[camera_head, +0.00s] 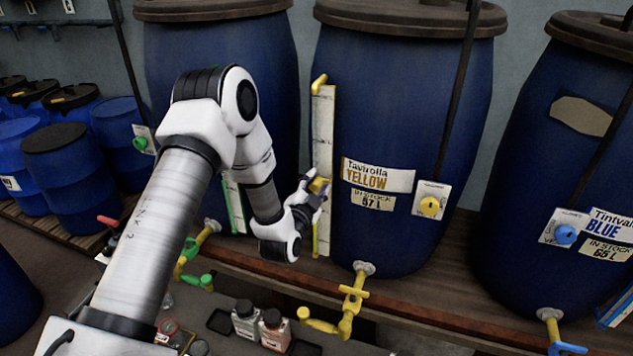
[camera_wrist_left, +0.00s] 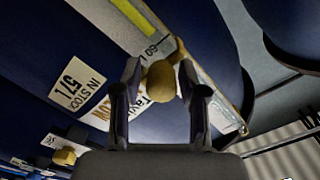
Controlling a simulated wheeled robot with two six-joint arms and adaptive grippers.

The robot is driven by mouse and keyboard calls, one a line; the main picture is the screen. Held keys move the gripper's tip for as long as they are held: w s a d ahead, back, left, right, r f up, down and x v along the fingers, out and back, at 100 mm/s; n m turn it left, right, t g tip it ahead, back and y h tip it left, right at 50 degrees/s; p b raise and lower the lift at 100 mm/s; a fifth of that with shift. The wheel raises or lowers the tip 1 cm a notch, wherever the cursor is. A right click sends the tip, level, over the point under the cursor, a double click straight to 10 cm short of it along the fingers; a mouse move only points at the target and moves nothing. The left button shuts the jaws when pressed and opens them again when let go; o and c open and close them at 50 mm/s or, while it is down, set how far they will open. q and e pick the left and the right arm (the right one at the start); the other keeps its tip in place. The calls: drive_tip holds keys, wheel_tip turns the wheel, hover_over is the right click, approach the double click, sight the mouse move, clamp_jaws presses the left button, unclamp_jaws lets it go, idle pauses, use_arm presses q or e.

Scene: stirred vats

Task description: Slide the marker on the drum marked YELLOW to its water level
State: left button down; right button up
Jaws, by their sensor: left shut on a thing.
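The drum marked YELLOW (camera_head: 410,120) is a large dark blue barrel in the middle of the head view. A white upright scale strip (camera_head: 323,130) runs down its left side, with a yellow elbow at its top. My left gripper (camera_head: 316,190) is at the strip, below its middle, shut on the yellow marker (camera_head: 319,185). In the left wrist view the marker's round knob (camera_wrist_left: 161,82) sits between both fingers. A thin yellow line shows along the strip below the gripper; I cannot tell exactly where the water level is. My right gripper is not in view.
A yellow tap (camera_head: 350,300) juts out below the drum. The drum marked BLUE (camera_head: 560,130) stands to the right, another large drum (camera_head: 225,60) behind my left arm. Bottles (camera_head: 272,328) stand low in front. Smaller blue drums (camera_head: 70,165) stand at the left.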

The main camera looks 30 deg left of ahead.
use_arm(q)
wheel_tip(320, 180, down, 3)
drive_tip(key=shift+f+b, duration=0.1)
drive_tip(key=shift+b, duration=0.4)
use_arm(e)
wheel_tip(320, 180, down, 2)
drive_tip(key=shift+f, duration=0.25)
use_arm(q)
drive_tip(key=c, duration=0.9)
unclamp_jaws()
drive_tip(key=shift+s, duration=0.1)
drive_tip(key=v, duration=1.1)
drive_tip(key=shift+s, duration=0.4)
drive_tip(key=shift+f, duration=0.15)
